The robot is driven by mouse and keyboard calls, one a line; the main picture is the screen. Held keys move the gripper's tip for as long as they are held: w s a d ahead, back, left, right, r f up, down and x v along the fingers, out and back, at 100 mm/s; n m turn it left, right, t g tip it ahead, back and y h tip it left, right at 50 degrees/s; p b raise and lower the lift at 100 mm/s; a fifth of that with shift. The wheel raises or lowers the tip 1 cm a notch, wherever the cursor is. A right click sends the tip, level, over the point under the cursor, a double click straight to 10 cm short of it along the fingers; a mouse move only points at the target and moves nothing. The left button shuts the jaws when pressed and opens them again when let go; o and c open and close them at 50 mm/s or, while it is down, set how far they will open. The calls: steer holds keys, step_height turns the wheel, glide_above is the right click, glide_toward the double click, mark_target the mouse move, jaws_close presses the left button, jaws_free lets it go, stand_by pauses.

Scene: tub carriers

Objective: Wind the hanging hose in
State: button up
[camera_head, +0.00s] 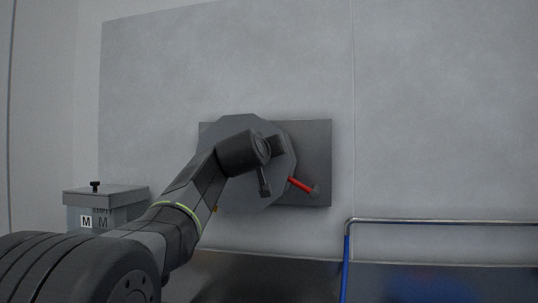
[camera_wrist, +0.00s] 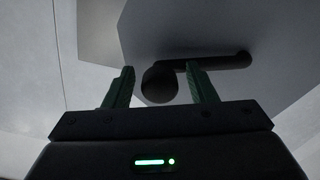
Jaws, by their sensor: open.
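The hose reel shows in the head view as a grey octagonal disc (camera_head: 240,195) on a darker wall plate (camera_head: 318,150). My arm covers much of it. A red lever (camera_head: 299,184) with a grey end sticks out at its lower right. In the wrist view a dark crank bar (camera_wrist: 220,62) ends in a round knob (camera_wrist: 160,84). My gripper (camera_wrist: 159,66) is open, its two green fingers on either side of the knob; I cannot tell if they touch it. A small orange spot (camera_head: 215,209) shows below the disc. I cannot make out the hanging hose for certain.
A grey lidded box (camera_head: 125,190) with a black knob and "M" labels stands at the left. A metal rail (camera_head: 440,222) with a blue upright part (camera_head: 345,265) runs along the lower right. The wall right of the plate is bare.

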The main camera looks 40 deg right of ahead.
steer(key=b+v, duration=0.2)
steer(key=v, duration=1)
steer(key=shift+s+a+b, duration=0.15)
steer(key=shift+s+b, duration=0.05)
steer(key=shift+b, duration=0.15)
